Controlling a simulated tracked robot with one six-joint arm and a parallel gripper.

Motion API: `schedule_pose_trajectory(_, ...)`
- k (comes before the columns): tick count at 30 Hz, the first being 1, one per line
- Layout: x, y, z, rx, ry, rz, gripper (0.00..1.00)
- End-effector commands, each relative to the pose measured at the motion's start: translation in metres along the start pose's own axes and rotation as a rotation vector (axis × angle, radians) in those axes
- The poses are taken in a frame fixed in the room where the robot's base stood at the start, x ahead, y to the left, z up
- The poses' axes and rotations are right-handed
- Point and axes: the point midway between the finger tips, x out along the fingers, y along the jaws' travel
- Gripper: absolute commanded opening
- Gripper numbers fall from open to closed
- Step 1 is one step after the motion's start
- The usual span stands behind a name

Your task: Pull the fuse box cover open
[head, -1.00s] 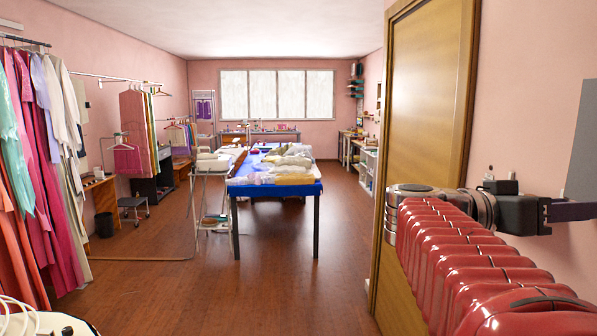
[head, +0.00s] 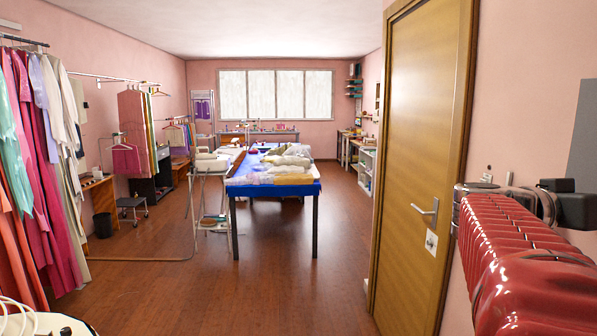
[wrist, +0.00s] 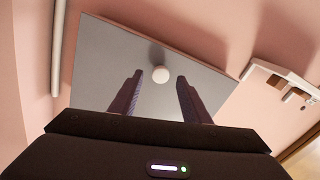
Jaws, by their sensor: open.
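The fuse box cover (wrist: 105,60) is a flat grey panel on the pink wall, tilted in the wrist view. It also shows in the head view (head: 583,135), cut off by the right edge. A round white knob (wrist: 161,74) stands on it and casts a shadow on the panel. My gripper (wrist: 160,77) is open, its two dark fingers pointing at the panel, one on each side of the knob in the picture. I see no contact with the knob; the exact depth between them is unclear.
A white pipe (wrist: 57,45) runs along the wall left of the panel. A white wall fixture (wrist: 285,80) is at right. In the head view, a closed wooden door (head: 422,160) with a metal handle stands left of my arm. Open floor (head: 290,285) lies ahead.

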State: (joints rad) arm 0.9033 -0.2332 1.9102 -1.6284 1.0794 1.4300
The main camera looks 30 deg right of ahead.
Motion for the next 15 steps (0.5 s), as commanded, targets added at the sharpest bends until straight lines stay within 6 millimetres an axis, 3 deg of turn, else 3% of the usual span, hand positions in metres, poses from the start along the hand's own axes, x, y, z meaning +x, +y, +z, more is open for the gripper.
schedule_pose_trajectory(6, 0.023, 0.000, 0.000, 0.000, -0.001, 0.001, 0.43)
schedule_pose_trajectory(15, 0.031, 0.000, 0.000, 0.000, 0.000, -0.001, 0.43)
